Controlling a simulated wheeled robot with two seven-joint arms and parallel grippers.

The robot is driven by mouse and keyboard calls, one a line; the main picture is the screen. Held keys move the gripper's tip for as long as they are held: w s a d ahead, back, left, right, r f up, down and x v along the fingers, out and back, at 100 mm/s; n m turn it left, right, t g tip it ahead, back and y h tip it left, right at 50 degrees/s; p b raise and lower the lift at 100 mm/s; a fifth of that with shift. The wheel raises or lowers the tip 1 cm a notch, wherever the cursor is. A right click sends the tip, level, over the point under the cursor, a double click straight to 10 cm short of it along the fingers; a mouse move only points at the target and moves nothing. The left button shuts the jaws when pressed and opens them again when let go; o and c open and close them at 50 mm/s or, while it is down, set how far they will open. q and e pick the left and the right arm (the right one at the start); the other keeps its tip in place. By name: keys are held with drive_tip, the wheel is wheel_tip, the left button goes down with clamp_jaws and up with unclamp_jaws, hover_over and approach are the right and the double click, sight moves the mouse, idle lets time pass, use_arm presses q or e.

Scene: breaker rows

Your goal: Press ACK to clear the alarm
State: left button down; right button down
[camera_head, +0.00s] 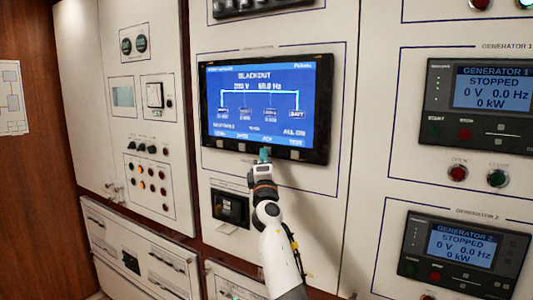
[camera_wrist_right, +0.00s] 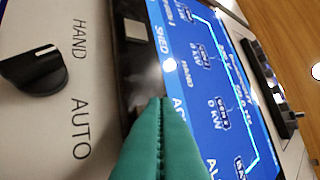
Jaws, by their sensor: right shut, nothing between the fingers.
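The panel screen (camera_head: 258,105) in a black bezel shows a blue "BLACKOUT" page with labels along its bottom edge, among them ACK (camera_head: 267,139). A row of small grey buttons sits on the bezel below the labels. My right gripper (camera_head: 265,152) is shut and empty, its teal fingertips at the bezel just under the ACK label, covering the button there. In the right wrist view the shut teal fingers (camera_wrist_right: 158,104) point at the bezel beside the partly hidden ACK label (camera_wrist_right: 179,105). I cannot tell whether they touch the button. My left gripper is not in view.
A black HAND/AUTO selector knob (camera_wrist_right: 35,67) sits on the panel near the fingers. Two generator controllers, Generator 1 (camera_head: 487,133) and Generator 2 (camera_head: 460,275), are on the right. A small black device (camera_head: 230,208) is left of my arm. A left cabinet (camera_head: 150,95) carries lamps and meters.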

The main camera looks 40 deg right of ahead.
drive_tip(key=shift+d, duration=0.15)
idle(0.5)
drive_tip(key=shift+s+a+p, duration=0.3)
drive_tip(key=shift+a+p, duration=0.05)
drive_tip(key=shift+a, duration=0.4)
drive_tip(key=a, duration=0.1)
drive_tip(key=s+a+p, duration=0.1)
drive_tip(key=a, duration=0.1)
drive_tip(key=s+a, duration=0.1)
drive_tip(key=shift+a+p, duration=0.3)
drive_tip(key=shift+p, duration=0.1)
drive_tip(key=shift+w+f, duration=0.1)
idle(0.4)
